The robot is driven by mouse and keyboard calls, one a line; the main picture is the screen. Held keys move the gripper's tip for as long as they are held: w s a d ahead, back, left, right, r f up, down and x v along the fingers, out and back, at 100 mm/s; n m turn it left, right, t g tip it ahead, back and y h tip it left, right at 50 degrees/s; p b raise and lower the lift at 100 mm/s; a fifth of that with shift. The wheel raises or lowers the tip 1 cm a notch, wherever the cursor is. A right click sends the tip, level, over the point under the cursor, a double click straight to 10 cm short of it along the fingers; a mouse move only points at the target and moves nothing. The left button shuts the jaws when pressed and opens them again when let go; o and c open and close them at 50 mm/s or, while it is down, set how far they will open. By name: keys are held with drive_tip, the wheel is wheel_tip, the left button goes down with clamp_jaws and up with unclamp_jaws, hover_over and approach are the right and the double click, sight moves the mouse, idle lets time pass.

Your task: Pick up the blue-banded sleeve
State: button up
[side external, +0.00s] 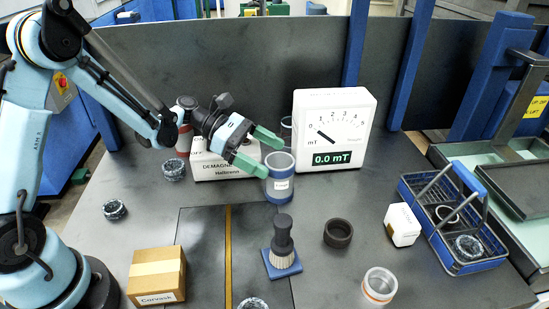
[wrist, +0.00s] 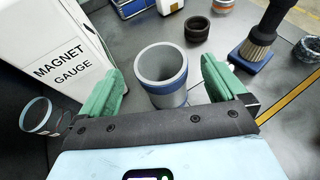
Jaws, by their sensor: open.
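The blue-banded sleeve (side external: 281,184) is a grey, open-topped cylinder standing upright on the dark bench, in front of the gauge. In the wrist view the sleeve (wrist: 163,78) shows its open mouth and blue band, lying between the two green fingers. My gripper (side external: 260,150) is open and empty, tilted down from the upper left. In the side view its fingertips are at the sleeve's upper left, the nearer one overlapping the rim's edge. In the wrist view my gripper (wrist: 162,72) has a finger on each side of the sleeve with gaps. I cannot tell any contact.
The white magnet gauge (side external: 340,110) stands close behind. The demagnetizer (side external: 215,170) is at the left, and a clear-looking sleeve (wrist: 38,116) stands nearby. A brush (side external: 282,245), dark ring (side external: 338,233), orange-banded sleeve (side external: 380,285) and blue basket (side external: 470,262) are in front and right.

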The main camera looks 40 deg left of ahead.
sight(292, 171)
drive_tip(key=shift+f+x, duration=0.2)
drive_tip(key=shift+x, duration=1.3)
drive_tip(key=shift+f+x, duration=0.15)
drive_tip(key=shift+x, duration=1.35)
drive_tip(key=shift+a, duration=0.1)
drive_tip(key=c, duration=1.1)
drive_tip(key=shift+o, duration=0.2)
drive_tip(key=shift+r, duration=0.1)
